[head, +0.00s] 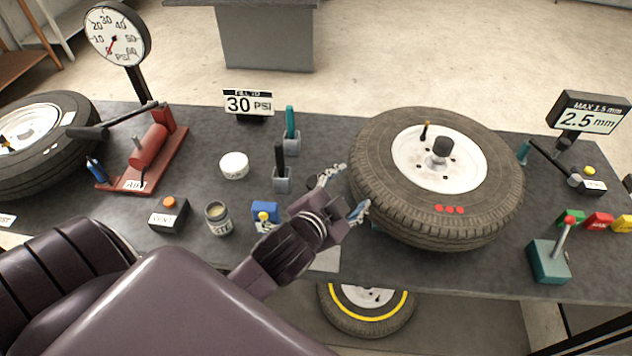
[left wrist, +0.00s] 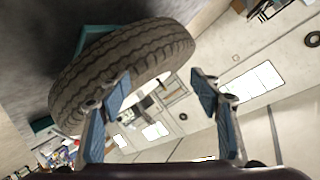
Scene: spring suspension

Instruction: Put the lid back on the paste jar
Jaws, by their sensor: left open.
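The paste jar (head: 218,219) is a small dark jar with a pale label and a tan top surface. It stands upright near the front edge of the bench, left of my left gripper. A dark round piece (head: 313,182), partly hidden behind the gripper, may be the lid; I cannot tell. My left gripper (head: 352,190) is open and empty beside the tyre on the bench. Its two blue fingers also show spread apart in the left wrist view (left wrist: 158,90). My right gripper is not in view.
A large tyre (head: 372,187) lies right of my gripper. A white round tub (head: 234,165) stands behind the jar. A dark box with an orange button (head: 168,215) and a blue box (head: 265,212) flank the jar.

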